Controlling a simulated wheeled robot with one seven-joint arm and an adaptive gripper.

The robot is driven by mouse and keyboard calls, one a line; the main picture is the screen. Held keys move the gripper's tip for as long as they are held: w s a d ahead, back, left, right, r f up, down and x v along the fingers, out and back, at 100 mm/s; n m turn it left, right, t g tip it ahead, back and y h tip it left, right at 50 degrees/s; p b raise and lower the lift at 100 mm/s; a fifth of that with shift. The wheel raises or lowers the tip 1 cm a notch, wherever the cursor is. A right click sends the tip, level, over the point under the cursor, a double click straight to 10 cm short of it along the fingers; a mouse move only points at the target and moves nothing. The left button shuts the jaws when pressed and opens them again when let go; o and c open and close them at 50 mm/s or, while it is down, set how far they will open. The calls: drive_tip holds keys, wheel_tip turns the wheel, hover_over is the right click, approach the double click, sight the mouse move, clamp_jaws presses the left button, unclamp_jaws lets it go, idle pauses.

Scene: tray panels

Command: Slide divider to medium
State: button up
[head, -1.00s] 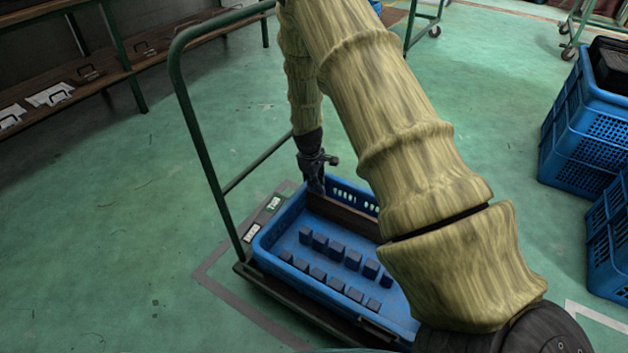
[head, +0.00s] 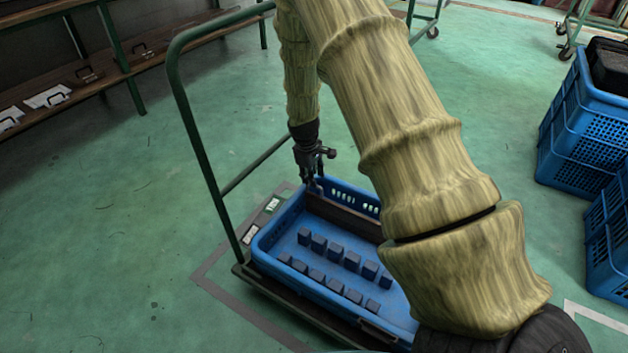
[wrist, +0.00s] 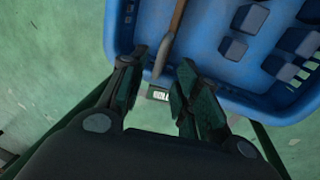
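The blue tray (head: 278,235) sits on a low cart. The divider (head: 343,214), a dark brown strip, stands across it near the far wall. It also shows in the wrist view (wrist: 174,32), where its end meets the tray wall. My gripper (head: 313,183) is above the tray's far left corner in the head view.
Several dark blocks (head: 335,250) stand in rows on the tray floor. The cart's green handle (head: 190,110) rises at the left. Blue crates (head: 590,135) stand at the right.

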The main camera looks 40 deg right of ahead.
wheel_tip(320, 180, up, 8)
drive_tip(key=a, duration=0.1)
drive_tip(key=shift+s+a, duration=0.2)
drive_tip(key=shift+s, duration=0.1)
idle(0.5)
